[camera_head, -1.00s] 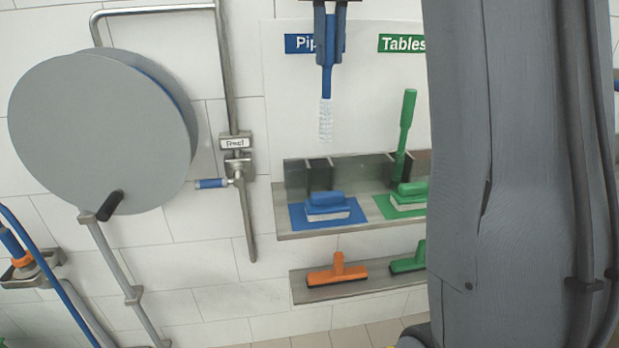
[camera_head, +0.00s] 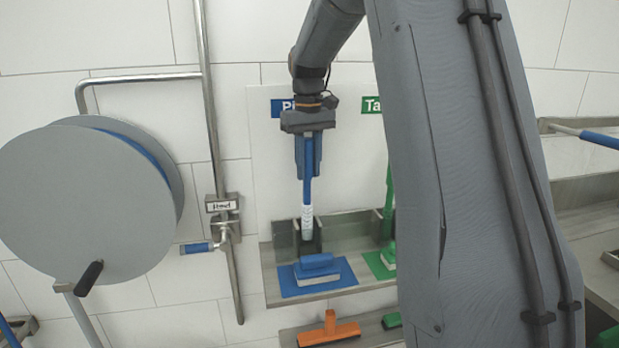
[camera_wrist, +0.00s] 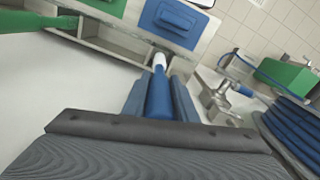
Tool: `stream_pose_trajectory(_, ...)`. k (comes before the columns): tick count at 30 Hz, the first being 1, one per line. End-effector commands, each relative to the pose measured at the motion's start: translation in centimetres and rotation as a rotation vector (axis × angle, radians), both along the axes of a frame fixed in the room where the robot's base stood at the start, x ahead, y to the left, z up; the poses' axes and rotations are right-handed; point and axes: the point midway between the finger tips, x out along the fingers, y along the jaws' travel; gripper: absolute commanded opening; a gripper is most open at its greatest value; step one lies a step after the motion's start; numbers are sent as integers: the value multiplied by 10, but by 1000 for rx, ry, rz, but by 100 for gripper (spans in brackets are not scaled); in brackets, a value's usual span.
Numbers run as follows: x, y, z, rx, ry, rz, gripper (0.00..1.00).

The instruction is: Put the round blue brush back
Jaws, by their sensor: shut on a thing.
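The round blue brush (camera_head: 307,192) has a blue handle and white bristles at its lower end. My gripper (camera_head: 308,165) is shut on its handle and holds it roughly upright, bristles down. The bristle end overlaps the grey metal holder (camera_head: 283,238) at the left of the upper shelf, under the blue sign. I cannot tell whether the tip is inside a compartment or in front of it. In the wrist view the brush (camera_wrist: 160,95) lies between the two fingers, with its white end pointing toward the holder.
A blue block brush (camera_head: 316,266) sits on a blue mat in front of the holder. A green long brush (camera_head: 389,195) and green block brush stand to the right. An orange squeegee (camera_head: 329,330) is on the lower shelf. A hose reel (camera_head: 75,210) and pipe are at left.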

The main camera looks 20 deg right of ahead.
Motion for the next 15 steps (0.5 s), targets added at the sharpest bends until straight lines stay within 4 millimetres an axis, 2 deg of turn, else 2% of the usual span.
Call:
stream_pose_trajectory(10, -1, 1, -37, 1, 2, 1, 3)
stream_pose_trajectory(15, 0, 1, -43, 0, -1, 1, 3)
